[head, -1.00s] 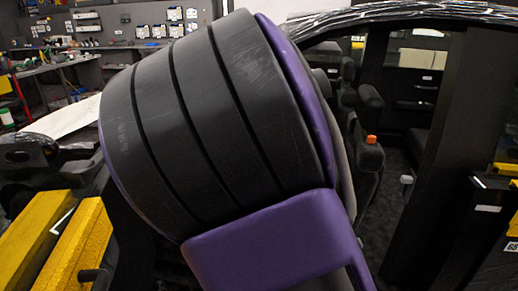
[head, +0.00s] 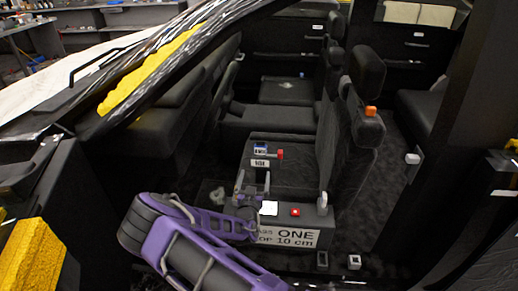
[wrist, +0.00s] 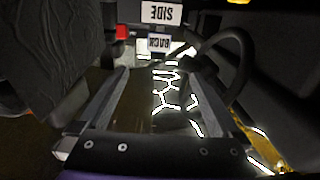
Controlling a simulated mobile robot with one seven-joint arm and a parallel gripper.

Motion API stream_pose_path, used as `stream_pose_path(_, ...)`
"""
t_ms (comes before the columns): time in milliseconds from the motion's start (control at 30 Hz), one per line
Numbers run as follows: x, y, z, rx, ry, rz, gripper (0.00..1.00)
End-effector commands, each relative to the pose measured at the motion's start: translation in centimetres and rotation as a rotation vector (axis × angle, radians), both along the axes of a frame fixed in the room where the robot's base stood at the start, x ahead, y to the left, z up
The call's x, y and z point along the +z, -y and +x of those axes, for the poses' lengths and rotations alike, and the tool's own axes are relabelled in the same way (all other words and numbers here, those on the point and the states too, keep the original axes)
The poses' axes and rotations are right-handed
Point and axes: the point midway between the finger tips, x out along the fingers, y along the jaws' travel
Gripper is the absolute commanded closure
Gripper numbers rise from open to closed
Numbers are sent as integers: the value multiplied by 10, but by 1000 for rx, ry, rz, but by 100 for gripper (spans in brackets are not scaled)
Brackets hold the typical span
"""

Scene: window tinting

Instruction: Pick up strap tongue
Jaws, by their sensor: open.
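My gripper (head: 253,184) is open inside the car's door opening, low over the front of the near seat. In the wrist view its two fingers (wrist: 165,78) are apart, with nothing visible gripped between them. I cannot tell for certain which thing is the strap tongue. A small pale piece (head: 412,158) on the dark door pillar at the right may be it, well away from my gripper. An orange piece (head: 371,111) sits on the side of the near seat's backrest.
A sill box (head: 290,236) with lettering is close below. The roof pillar (head: 160,75) and yellow pad (head: 35,255) border the opening.

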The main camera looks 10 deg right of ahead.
Motion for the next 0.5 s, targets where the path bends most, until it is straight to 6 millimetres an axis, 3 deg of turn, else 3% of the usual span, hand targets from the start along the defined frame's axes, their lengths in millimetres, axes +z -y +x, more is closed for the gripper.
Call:
stream_pose_path(167,-4,7,18,-3,4,-1,0)
stream_pose_path(500,-4,26,90,-1,3,-1,0)
